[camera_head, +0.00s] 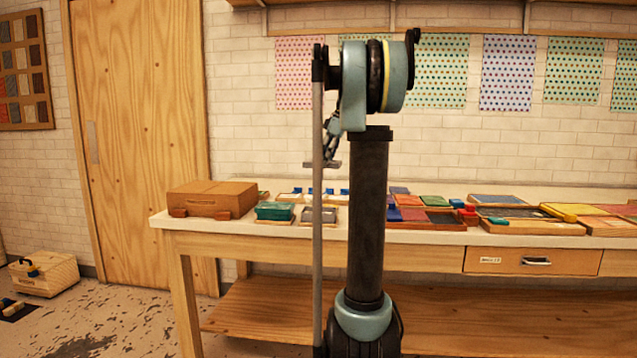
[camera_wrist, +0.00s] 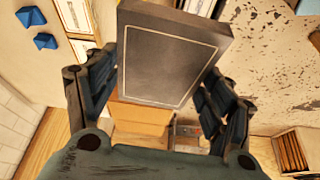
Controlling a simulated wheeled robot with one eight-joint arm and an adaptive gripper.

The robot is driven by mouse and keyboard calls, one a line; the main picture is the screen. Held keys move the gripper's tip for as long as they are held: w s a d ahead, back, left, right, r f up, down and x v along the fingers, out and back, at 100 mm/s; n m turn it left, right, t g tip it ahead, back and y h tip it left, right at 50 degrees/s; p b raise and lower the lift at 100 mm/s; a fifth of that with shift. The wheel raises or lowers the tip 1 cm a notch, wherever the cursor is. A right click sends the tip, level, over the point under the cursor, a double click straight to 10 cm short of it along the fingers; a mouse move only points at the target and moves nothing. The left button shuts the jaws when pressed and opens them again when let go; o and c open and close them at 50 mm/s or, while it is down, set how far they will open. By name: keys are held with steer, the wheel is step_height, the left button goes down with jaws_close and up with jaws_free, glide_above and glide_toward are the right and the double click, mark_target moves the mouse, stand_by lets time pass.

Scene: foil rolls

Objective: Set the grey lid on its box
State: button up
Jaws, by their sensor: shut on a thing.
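My gripper (camera_wrist: 158,78) is shut on the grey lid, with one dark finger on each side of it. The grey lid (camera_wrist: 172,52) is a flat dark grey slab with a thin pale line near its edges, and it covers the middle of the wrist view. In the head view my arm hides most of the gripper and lid. A small grey-topped box (camera_head: 326,215) sits in a wooden tray at the table's front edge, partly behind my arm. Whether it is the lid's own box I cannot tell.
A brown wooden case (camera_head: 212,198) stands at the table's left end, with a green box (camera_head: 274,211) to its right. Coloured flat boxes and trays (camera_head: 430,216) crowd the right side. A pale toolbox (camera_head: 44,273) is on the floor at left.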

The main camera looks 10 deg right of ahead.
steer(key=shift+n, duration=0.5)
steer(key=shift+s+a+f, duration=0.4)
steer(key=shift+s+f, duration=0.4)
steer(key=shift+f, duration=1.5)
steer(key=shift+s+a+f, duration=0.4)
steer(key=shift+s+f, duration=0.45)
steer(key=shift+f, duration=1.45)
steer(key=shift+s+a+f, duration=0.4)
steer(key=shift+s+f, duration=0.4)
steer(key=shift+f, duration=1.5)
steer(key=shift+s, duration=0.25)
steer(key=shift+f, duration=0.9)
steer(key=o, duration=1.1)
steer(key=shift+d+r, duration=0.1)
steer(key=shift+r, duration=0.05)
